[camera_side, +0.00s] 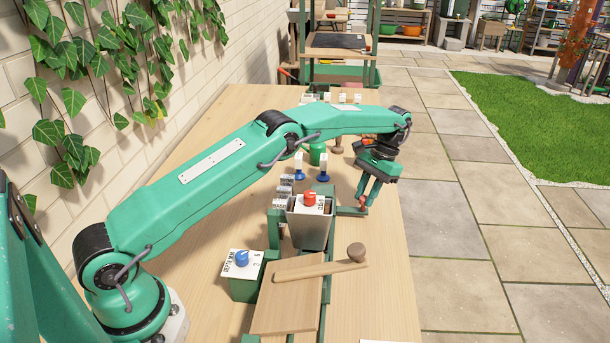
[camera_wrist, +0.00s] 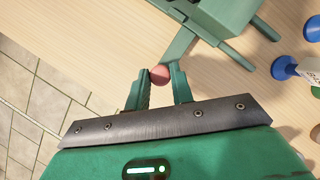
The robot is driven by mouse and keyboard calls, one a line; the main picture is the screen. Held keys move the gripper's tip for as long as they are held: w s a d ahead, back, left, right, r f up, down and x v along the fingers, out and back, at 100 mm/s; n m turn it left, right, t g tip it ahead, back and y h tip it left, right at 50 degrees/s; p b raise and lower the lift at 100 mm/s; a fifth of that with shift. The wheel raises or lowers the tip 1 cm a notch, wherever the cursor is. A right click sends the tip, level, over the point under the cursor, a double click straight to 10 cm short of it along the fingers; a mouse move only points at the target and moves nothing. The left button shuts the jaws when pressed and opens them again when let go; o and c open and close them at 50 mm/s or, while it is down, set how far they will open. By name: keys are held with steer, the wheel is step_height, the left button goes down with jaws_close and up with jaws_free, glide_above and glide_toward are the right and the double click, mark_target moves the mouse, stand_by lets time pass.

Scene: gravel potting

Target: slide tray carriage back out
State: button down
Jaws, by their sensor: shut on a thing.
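My gripper (camera_side: 363,202) reaches down on the right side of the potting rig. In the wrist view my gripper (camera_wrist: 159,80) has its two green fingers on either side of a round reddish-brown knob (camera_wrist: 159,73), shut on it. The knob (camera_side: 363,200) sits at the end of a flat green bar (camera_side: 349,211). In the wrist view this bar (camera_wrist: 181,45) runs to a green frame (camera_wrist: 215,18). The grey metal hopper (camera_side: 311,228) with a red dial (camera_side: 309,198) hides most of the tray carriage in the side view.
A green box with a blue dial (camera_side: 242,258) stands left. Blue-based labelled pieces (camera_side: 323,170) stand behind. The bench (camera_side: 383,260) is clear at right.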

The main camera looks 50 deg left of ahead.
steer(key=shift+w+a, duration=0.7)
steer(key=shift+w, duration=0.2)
steer(key=c, duration=1.2)
jaws_free()
steer(key=shift+s+a, duration=0.1)
steer(key=shift+c, duration=0.2)
steer(key=shift+r, duration=0.15)
steer(key=s+d+r, duration=0.6)
steer(key=d+r, duration=0.4)
steer(key=shift+r+y, duration=0.3)
steer(key=shift+r, duration=0.1)
steer(key=shift+o, duration=0.2)
